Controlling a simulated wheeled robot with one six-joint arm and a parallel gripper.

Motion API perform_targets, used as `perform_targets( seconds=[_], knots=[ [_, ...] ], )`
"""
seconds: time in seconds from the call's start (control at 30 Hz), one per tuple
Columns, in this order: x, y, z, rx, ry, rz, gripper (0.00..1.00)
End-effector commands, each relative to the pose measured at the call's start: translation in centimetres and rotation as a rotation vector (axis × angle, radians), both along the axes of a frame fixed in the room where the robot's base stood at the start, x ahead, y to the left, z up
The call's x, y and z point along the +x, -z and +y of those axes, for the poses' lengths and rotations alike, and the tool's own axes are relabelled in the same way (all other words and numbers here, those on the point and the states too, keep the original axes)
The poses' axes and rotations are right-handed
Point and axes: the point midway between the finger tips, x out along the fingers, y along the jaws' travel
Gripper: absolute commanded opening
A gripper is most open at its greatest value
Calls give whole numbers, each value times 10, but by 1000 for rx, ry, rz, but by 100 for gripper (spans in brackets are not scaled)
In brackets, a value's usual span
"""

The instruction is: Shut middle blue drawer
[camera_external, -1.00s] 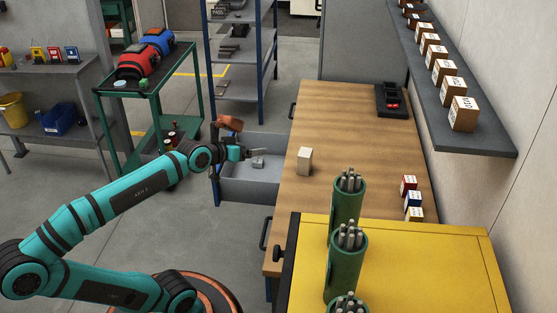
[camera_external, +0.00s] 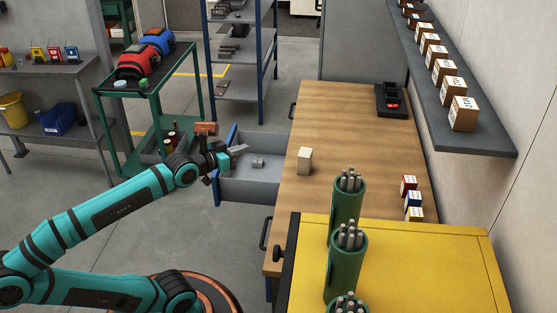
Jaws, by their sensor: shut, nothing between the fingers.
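The middle blue drawer (camera_external: 233,190) stands pulled out from the left side of the wooden workbench (camera_external: 350,130). Its front panel is blue and its inside is grey. A small grey part (camera_external: 257,161) lies in it. My gripper (camera_external: 240,150) is shut and empty, above the drawer's front edge, with its fingers pointing right over the opening. My wrist hides part of the blue front. I cannot tell whether the gripper touches the drawer.
A beige block (camera_external: 305,160) stands on the bench near its left edge. Green tubes of rods (camera_external: 347,205) stand at the yellow cabinet (camera_external: 420,265) in front. A green cart (camera_external: 150,100) stands behind my arm at left.

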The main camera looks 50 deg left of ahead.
Motion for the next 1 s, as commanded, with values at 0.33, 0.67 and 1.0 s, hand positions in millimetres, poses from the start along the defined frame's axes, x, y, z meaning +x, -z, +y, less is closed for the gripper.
perform_targets(
  seconds=[0.33,0.67,1.0],
  knots=[
    [76,26,70,-334,-208,261,0],
    [129,61,149,-686,-419,461,0],
    [164,103,242,-1074,-636,624,0]
  ],
)
